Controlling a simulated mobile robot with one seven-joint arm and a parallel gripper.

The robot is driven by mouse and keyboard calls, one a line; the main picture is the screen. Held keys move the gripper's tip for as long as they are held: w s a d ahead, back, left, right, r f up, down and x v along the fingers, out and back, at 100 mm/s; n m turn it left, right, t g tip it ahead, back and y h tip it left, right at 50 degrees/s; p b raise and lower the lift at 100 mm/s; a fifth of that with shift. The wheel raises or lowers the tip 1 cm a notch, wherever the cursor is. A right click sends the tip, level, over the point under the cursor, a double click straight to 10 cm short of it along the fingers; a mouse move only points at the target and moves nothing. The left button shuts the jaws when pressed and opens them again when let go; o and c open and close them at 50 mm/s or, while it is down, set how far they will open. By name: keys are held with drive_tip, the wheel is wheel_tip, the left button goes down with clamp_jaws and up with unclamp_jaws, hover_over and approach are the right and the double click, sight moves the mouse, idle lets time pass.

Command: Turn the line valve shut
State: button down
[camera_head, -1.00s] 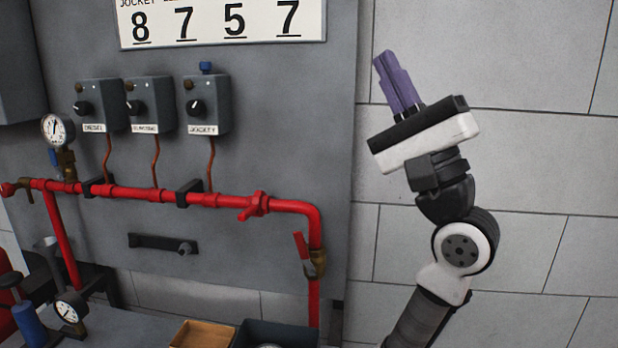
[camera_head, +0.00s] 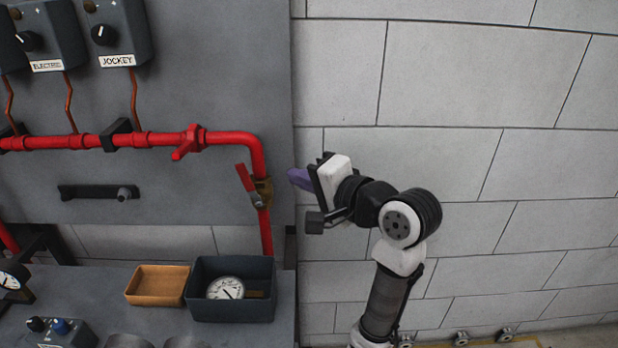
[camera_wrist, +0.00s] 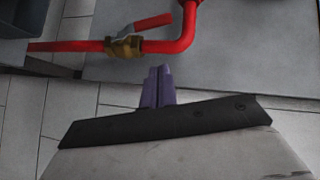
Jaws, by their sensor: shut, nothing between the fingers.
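A valve with a brass body (camera_head: 263,192) and a red lever (camera_head: 244,177) sits on the vertical end of the red pipe. The lever points up and slightly left, at a slant to the pipe. The brass body (camera_wrist: 123,47) and red lever (camera_wrist: 148,24) also show in the wrist view, ahead of my fingers. My gripper (camera_head: 292,177) is to the right of this valve, pointing left, with its purple fingers shut and empty. In the wrist view, my gripper (camera_wrist: 159,72) appears apart from the valve and lever. Another red valve handle (camera_head: 187,143) is on the horizontal pipe.
Below the pipe, a dark bin (camera_head: 232,308) holding a gauge (camera_head: 225,288) and an orange-brown tray (camera_head: 157,301) stand on the bench. Control boxes (camera_head: 120,30) hang above the pipe. A black bracket (camera_head: 88,191) is on the panel. The wall at right is clear.

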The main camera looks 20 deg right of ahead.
sight(249, 185)
drive_tip(key=shift+w+a+f+p, duration=0.25)
drive_tip(key=shift+w+a+f, duration=0.05)
drive_tip(key=shift+w+a, duration=0.6)
drive_tip(key=shift+w+a+f+p, duration=0.2)
drive_tip(key=shift+w+a+f, duration=0.15)
drive_tip(key=shift+w+a, duration=0.6)
drive_tip(key=shift+w+a+f+p, duration=0.3)
drive_tip(key=shift+w+a, duration=0.45)
drive_tip(key=shift+w, duration=0.3)
drive_tip(key=shift+w, duration=0.15)
